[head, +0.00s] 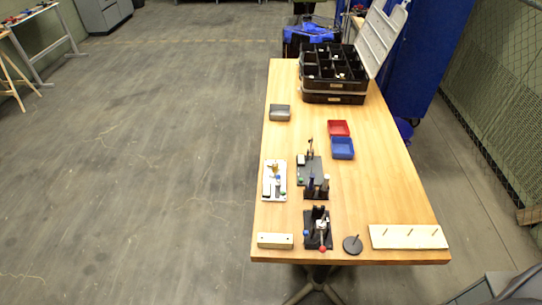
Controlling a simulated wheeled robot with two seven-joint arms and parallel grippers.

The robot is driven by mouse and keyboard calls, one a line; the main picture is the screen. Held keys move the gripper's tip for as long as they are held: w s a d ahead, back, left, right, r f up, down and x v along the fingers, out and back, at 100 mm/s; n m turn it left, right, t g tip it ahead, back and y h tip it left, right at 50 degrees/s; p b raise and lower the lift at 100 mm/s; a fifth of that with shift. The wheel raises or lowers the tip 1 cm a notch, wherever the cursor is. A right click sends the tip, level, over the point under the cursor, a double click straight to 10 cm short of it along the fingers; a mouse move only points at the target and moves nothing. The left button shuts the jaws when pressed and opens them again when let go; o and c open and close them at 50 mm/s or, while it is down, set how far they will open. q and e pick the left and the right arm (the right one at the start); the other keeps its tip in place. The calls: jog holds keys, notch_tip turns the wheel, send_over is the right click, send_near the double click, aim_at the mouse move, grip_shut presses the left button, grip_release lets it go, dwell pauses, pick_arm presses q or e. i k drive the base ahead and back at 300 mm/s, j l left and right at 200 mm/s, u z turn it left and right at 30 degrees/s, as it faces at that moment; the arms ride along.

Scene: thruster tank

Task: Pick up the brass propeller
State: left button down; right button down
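The brass propeller cannot be made out with certainty. A small brass-coloured piece (275,165) sits at the far end of a white board (268,190) on the left side of the table, but it is too small to tell its shape. Neither of my grippers shows in the head view.
The wooden table (390,190) holds black fixtures (318,235), a pale block (275,240), a dark disc with a pin (352,245), a pegged board (408,237), red (339,128), blue (342,148) and grey (279,113) bins, and an open compartment case (333,75). The table's right middle is clear.

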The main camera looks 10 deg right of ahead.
aim_at(276, 166)
jog(key=z, duration=0.55)
jog(key=i+j+z, duration=0.1)
jog(key=j+z, duration=0.2)
jog(key=z, duration=0.2)
jog(key=j+z, duration=0.3)
jog(key=z, duration=0.15)
jog(key=j+z, duration=0.35)
jog(key=z, duration=0.15)
jog(key=j+z, duration=0.35)
jog(key=z, duration=0.15)
